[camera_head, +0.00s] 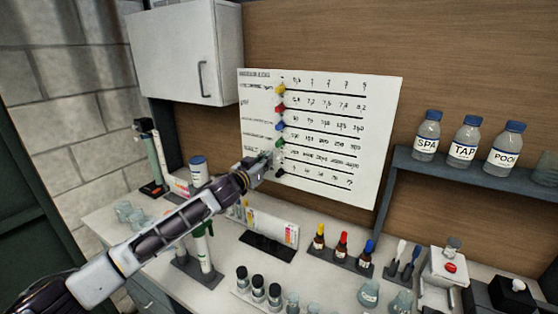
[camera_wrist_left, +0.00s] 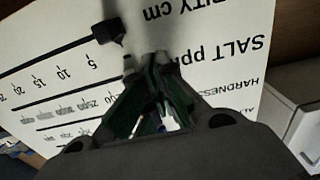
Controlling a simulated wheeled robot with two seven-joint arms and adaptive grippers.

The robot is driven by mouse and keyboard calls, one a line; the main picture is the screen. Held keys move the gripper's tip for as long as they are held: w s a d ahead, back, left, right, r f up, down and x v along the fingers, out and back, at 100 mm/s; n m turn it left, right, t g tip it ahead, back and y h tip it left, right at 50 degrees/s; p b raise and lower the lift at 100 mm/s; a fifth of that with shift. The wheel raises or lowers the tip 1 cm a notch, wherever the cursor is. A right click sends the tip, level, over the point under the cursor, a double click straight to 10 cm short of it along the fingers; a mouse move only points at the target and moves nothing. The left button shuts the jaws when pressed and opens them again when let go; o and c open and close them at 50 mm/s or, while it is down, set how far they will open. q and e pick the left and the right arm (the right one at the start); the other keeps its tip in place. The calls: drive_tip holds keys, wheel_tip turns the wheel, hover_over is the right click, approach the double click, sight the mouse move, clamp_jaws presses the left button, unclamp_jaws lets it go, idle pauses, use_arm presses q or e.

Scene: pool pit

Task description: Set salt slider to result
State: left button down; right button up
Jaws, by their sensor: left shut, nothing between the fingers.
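A white chart board (camera_head: 355,180) with several horizontal slider tracks is on the wood wall. Yellow (camera_head: 281,90), red (camera_head: 280,107), blue (camera_head: 280,125) and green (camera_head: 280,141) slider knobs sit at the left ends of the upper tracks. A black knob (camera_head: 279,172) is at the left end of the lowest track, and it also shows in the left wrist view (camera_wrist_left: 108,31). My left gripper (camera_head: 275,158) is shut at the left end of the salt row, beside the "SALT ppm" label (camera_wrist_left: 218,45). The salt knob is hidden by the gripper. I cannot tell whether they touch.
A white wall cabinet (camera_head: 185,55) hangs left of the board. A shelf (camera_head: 400,160) with labelled bottles is at the right. The counter (camera_head: 220,285) below holds dropper bottles (camera_head: 342,245), vials (camera_head: 258,288) and a test strip card (camera_head: 270,225).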

use_arm(q)
drive_tip(key=shift+s+d, duration=0.1)
drive_tip(key=shift+d, duration=0.05)
drive_tip(key=shift+s+d+b, duration=0.2)
drive_tip(key=shift+s+d, duration=0.85)
drive_tip(key=shift+d, duration=0.55)
drive_tip(key=shift+s+d+b, duration=0.15)
drive_tip(key=shift+s+d, duration=0.95)
drive_tip(key=shift+d, duration=0.45)
drive_tip(key=shift+s+d+b, duration=0.2)
drive_tip(key=shift+s+d, duration=0.85)
drive_tip(key=shift+d, duration=0.55)
drive_tip(key=shift+s+d+b, duration=0.2)
drive_tip(key=shift+s+d, duration=0.55)
drive_tip(key=shift+d, duration=0.4)
drive_tip(key=shift+s+d+b, duration=0.15)
drive_tip(key=shift+s+d, duration=0.65)
drive_tip(key=shift+d, duration=0.35)
drive_tip(key=shift+s+d+b, duration=0.2)
drive_tip(key=shift+s+d, duration=0.55)
drive_tip(key=shift+d, duration=0.4)
drive_tip(key=shift+w+a, duration=0.1)
drive_tip(key=shift+a, duration=0.05)
drive_tip(key=shift+w+a+p, duration=0.3)
drive_tip(key=shift+a, duration=0.1)
drive_tip(key=shift+a, duration=0.1)
drive_tip(key=p+v, duration=0.1)
drive_tip(key=v, duration=0.6)
drive_tip(key=shift+p, duration=0.4)
